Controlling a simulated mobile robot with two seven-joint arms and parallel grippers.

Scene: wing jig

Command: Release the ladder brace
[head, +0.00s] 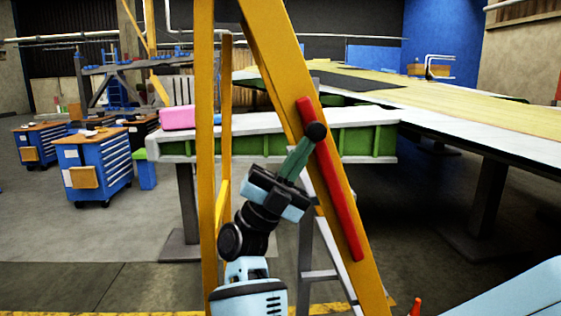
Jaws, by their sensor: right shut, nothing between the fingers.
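A yellow ladder (272,58) stands close in front of me, its legs spread. A long red bar (338,190), seemingly the ladder brace, lies slanted along the right leg. A dark round knob (316,131) sits near its upper part. My right gripper (299,158) reaches up from below between the legs. Its green fingers are shut with nothing held, and their tips appear at or just beside the knob. I cannot tell whether they touch it. My left gripper is not in view.
Behind the ladder is a long white and green wing structure (270,125) on dark supports, with a pink box (177,117) on it. Blue tool cabinets (95,170) stand at left. A small orange cone (415,307) is at bottom right. Floor at left is open.

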